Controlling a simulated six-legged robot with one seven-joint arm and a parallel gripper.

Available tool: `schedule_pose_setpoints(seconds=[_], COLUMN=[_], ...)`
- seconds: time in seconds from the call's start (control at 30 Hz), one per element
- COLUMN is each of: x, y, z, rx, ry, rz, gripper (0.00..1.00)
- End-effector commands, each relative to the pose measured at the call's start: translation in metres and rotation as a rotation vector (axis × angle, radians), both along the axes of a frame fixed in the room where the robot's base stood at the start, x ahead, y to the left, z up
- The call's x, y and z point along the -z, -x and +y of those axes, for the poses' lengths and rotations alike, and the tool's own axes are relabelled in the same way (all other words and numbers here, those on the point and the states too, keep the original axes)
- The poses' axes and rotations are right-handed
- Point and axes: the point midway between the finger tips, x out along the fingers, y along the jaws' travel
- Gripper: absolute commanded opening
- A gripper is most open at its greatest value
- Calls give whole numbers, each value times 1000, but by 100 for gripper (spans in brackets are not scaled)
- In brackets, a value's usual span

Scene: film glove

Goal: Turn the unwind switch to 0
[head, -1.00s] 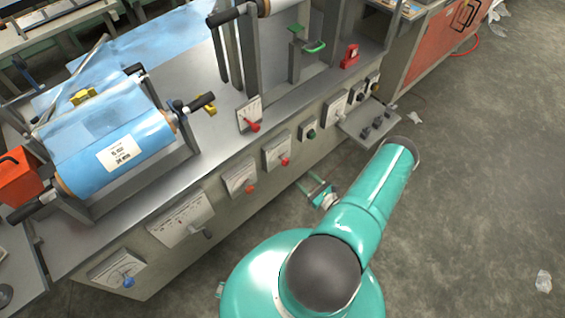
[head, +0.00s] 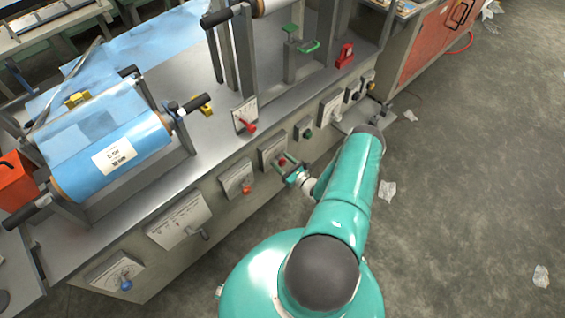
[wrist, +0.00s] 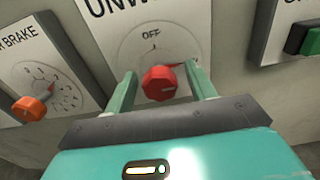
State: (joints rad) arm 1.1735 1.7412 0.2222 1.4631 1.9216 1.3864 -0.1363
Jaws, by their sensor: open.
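The unwind switch is a red knob (wrist: 160,83) on a white plate (wrist: 180,22) in the wrist view. The plate reads "UNW", with the rest cut off, and "OFF" above the knob. A red edge on the knob extends right toward the right finger; its exact setting is hard to read. My gripper (wrist: 160,72) is open, with one finger on each side of the knob and small gaps visible. In the head view my gripper (head: 290,167) is at the panel front, partly covering the knob (head: 282,162).
An orange brake knob (wrist: 31,107) sits left on its own plate. A green button (wrist: 304,40) is to the right. More switch plates line the panel, including one with a blue knob (head: 125,285). A blue film roll (head: 105,145) lies on the bench top.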

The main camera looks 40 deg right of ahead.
Motion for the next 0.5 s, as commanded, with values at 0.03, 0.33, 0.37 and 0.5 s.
schedule_pose_setpoints(seconds=[0.03,0.33,0.37,0.5], x=[0,0,0,0], y=[0,0,0,1], z=[0,0,0,0], rx=[0,0,0,0], ry=[0,0,0,8], rz=[0,0,0,0], gripper=[55,11,11,11])
